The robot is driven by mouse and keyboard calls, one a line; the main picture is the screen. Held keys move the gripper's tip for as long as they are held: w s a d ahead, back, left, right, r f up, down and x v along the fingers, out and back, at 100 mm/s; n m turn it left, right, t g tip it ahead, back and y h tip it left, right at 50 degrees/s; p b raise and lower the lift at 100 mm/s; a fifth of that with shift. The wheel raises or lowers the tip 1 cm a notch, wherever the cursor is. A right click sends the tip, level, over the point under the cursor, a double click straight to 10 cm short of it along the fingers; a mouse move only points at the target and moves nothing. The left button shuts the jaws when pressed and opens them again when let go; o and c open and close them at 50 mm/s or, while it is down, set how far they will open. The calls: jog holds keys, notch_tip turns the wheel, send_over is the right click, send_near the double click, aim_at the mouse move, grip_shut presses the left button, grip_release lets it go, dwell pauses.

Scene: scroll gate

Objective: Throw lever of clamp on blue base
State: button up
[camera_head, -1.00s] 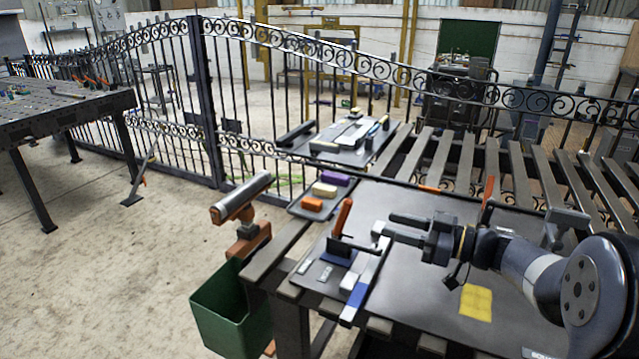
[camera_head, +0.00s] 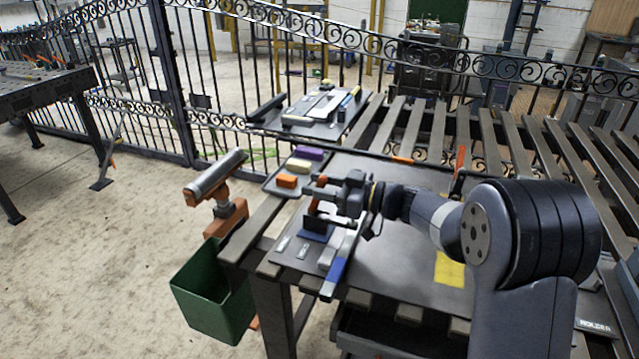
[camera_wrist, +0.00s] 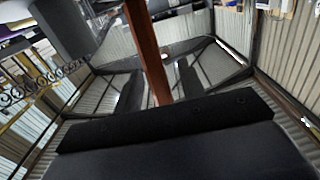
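The clamp on the blue base (camera_head: 318,231) stands on the left part of the dark work board, and its orange lever (camera_head: 312,212) rises steeply from it. My gripper (camera_head: 311,186) is at the upper part of the lever and partly covers it. In the wrist view the orange-red lever (camera_wrist: 146,50) passes between the two fingers of my gripper (camera_wrist: 160,85). The fingers are apart, with a gap on the right of the lever. The lever is close to the left finger; I cannot tell whether they touch.
A blue-and-grey bar (camera_head: 335,275) lies just right of the clamp. A tray with orange (camera_head: 286,181), cream and purple blocks is behind it. A green bin (camera_head: 212,300) hangs at the left edge. A second orange-handled clamp (camera_head: 460,158) stands behind my arm. A yellow patch (camera_head: 449,269) lies on the board.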

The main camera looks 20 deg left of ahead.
jog(key=shift+c, duration=0.5)
grip_shut()
